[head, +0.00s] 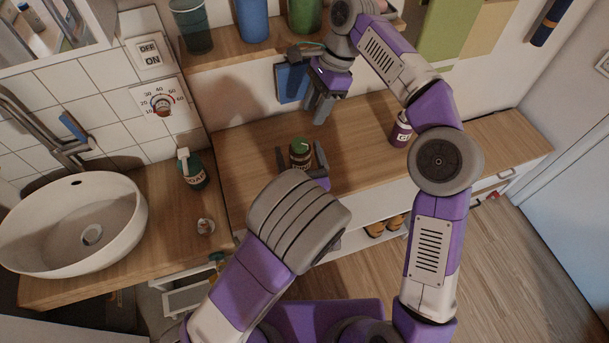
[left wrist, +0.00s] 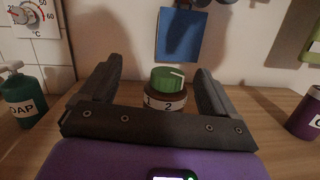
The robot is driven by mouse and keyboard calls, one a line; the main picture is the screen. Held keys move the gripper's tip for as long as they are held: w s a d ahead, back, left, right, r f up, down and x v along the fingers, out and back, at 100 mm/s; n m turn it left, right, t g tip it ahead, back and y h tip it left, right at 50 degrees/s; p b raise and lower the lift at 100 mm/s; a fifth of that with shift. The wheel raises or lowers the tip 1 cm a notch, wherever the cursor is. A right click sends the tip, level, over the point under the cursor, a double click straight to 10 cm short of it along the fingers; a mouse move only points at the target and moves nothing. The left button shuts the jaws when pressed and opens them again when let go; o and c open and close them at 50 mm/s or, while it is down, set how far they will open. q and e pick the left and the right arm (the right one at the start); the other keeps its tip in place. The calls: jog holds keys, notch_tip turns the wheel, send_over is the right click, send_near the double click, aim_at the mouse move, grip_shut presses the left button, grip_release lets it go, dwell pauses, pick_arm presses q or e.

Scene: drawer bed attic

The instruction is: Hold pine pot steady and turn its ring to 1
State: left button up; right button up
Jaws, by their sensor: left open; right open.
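The pot (head: 300,157) is a small dark brown jar with a green knob on top, standing upright on the wooden counter. In the left wrist view its green knob (left wrist: 169,78) bears a white mark, and the pale ring (left wrist: 166,102) below shows a 1 at left and a 2 near the middle. My left gripper (head: 302,163) is open, with one finger on each side of the pot. In the left wrist view gaps show between fingers and pot. My right gripper (head: 321,108) is open and empty, behind and above the pot. The pot's lower part is hidden in the wrist view.
A purple container (head: 402,133) stands to the right on the counter, and a green soap bottle (head: 191,170) to the left. A blue square (head: 292,83) hangs on the wall behind. A shelf (head: 232,45) with several cups is above. A white basin (head: 70,222) is far left.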

aim_at(302, 166)
pick_arm(q)
jog(key=shift+g+h, duration=0.8)
jog(key=shift+h, duration=0.1)
jog(key=f, duration=0.2)
jog(key=s+f, duration=0.1)
jog(key=f, duration=0.1)
jog(key=s+d+f, duration=0.1)
jog(key=f, duration=0.1)
jog(key=shift+s, duration=0.1)
jog(key=shift+f, duration=0.15)
jog(key=shift+w+a, duration=0.2)
jog(key=shift+w, duration=1)
jog(key=shift+w+a, duration=0.15)
jog(key=shift+w, duration=1.1)
jog(key=shift+w+a, duration=0.2)
jog(key=shift+w, duration=1)
